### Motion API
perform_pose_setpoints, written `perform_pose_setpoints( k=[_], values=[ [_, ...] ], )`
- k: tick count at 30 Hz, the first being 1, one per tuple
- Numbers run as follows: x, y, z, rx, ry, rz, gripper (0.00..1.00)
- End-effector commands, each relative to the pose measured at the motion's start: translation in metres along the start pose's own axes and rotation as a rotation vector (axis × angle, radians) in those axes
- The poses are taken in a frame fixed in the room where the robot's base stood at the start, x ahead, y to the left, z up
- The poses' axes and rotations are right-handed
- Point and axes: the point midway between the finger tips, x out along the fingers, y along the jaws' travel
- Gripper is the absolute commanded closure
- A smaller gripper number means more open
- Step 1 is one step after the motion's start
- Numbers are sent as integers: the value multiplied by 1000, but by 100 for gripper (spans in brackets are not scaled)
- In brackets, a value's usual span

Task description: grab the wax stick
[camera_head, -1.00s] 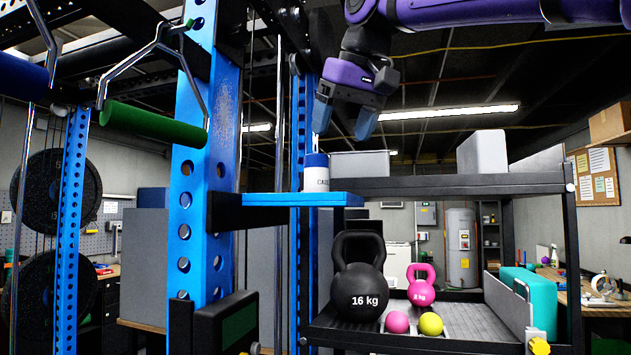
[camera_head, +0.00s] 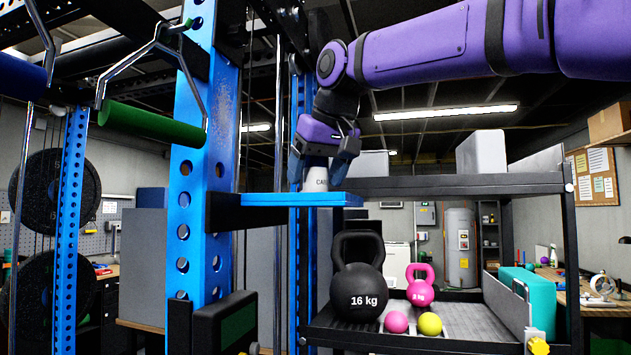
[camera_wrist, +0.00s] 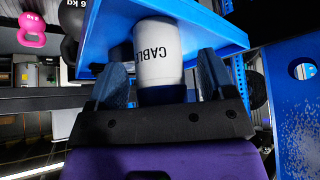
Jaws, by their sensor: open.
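The wax stick (camera_head: 316,181) is a white cylinder with dark lettering, standing upright on a small blue shelf (camera_head: 290,199) fixed to the rack. In the wrist view the stick (camera_wrist: 157,55) shows its white body and a dark blue cap, with the shelf (camera_wrist: 103,28) behind it. My gripper (camera_head: 325,165) has come down over the stick from above and hides its top in the head view. In the wrist view my open gripper (camera_wrist: 158,85) has a blue finger on each side of the blue cap, with gaps visible between fingers and stick.
A black shelf rack at right holds a black 16 kg kettlebell (camera_head: 358,290), a pink kettlebell (camera_head: 420,287) and small balls. Grey boxes (camera_head: 483,153) stand on its top. The blue rack upright (camera_head: 196,160) is close on the left.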

Motion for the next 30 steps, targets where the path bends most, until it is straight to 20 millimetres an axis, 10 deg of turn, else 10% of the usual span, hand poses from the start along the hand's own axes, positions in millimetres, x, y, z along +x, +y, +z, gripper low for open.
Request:
perform_pose_setpoints(
  k=[10,18,30],
  values=[
    [8,0,0,0,2,0,24],
    [8,0,0,0,2,0,79],
    [4,0,-3,0,3,0,79]
  ],
)
